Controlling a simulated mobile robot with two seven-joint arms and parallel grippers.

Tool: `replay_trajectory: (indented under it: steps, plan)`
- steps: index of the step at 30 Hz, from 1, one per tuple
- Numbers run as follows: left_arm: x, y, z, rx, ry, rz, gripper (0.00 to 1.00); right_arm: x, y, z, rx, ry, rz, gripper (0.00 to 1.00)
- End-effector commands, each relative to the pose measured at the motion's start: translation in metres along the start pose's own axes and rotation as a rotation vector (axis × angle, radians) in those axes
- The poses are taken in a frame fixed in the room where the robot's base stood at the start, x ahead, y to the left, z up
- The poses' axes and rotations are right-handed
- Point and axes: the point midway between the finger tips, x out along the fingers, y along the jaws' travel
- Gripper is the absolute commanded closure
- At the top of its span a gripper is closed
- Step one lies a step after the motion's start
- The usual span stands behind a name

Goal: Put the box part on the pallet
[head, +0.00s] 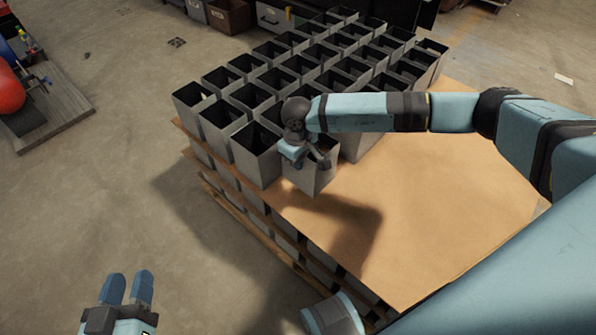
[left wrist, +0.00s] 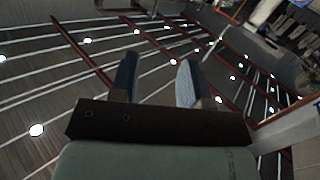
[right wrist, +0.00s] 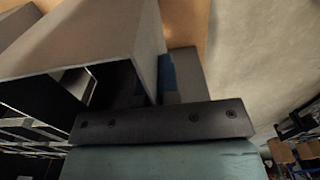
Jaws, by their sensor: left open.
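The box part (head: 310,177) is a grey, open-topped square box at the near end of the rows of like boxes. My right gripper (head: 313,157) is over its rim, shut on one wall. The pallet (head: 440,190) is a stack topped with this sheet. My left gripper (head: 127,290) is open and empty, low at the left; its parted fingers show in the left wrist view (left wrist: 160,80).
Several grey boxes (head: 254,152) stand in tight rows on the far left half of the pallet. The sheet's right and near part is bare. Lower layers of boxes show under its edge.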

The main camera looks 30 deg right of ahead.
Motion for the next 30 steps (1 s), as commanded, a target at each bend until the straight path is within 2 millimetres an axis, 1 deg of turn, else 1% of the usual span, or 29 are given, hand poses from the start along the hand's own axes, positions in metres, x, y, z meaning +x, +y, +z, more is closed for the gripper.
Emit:
replay_trajectory:
  steps: [2,5,6,9,12,15,23,24,26,27,30]
  plan:
    - [0.001,0.000,0.000,0.000,0.007,0.003,0.57,0.006,0.000,0.000,0.000,0.001,0.000,1.00]
    - [0.002,0.002,0.001,-0.004,0.023,0.009,0.57,0.021,0.000,0.000,0.000,0.000,-0.001,1.00]
    - [0.002,0.003,0.000,-0.007,0.034,0.014,0.57,0.028,-0.001,0.000,0.000,-0.001,-0.002,1.00]
    - [0.003,0.007,-0.005,-0.012,0.061,0.026,0.57,0.040,-0.001,0.000,0.001,0.000,-0.001,1.00]
    - [0.002,0.008,-0.012,-0.011,0.083,0.033,0.57,0.041,0.000,-0.001,0.001,0.003,0.000,1.00]
    - [0.001,0.008,-0.015,-0.008,0.086,0.034,0.57,0.040,0.000,-0.001,0.001,0.003,0.000,1.00]
    - [0.001,0.008,-0.013,-0.008,0.091,0.037,0.57,0.044,0.000,-0.001,0.000,0.002,0.000,1.00]
    - [0.001,0.009,-0.015,-0.009,0.094,0.038,0.57,0.044,0.000,0.000,0.001,0.000,0.000,0.88]
    - [0.001,0.009,-0.015,-0.009,0.094,0.038,0.57,0.044,0.000,0.000,0.000,0.000,0.000,0.74]
    - [0.001,0.009,-0.015,-0.009,0.094,0.038,0.57,0.044,0.000,0.000,0.001,0.000,-0.001,0.71]
    - [0.001,0.009,-0.015,-0.010,0.094,0.038,0.57,0.044,0.000,0.000,0.001,0.000,0.000,0.71]
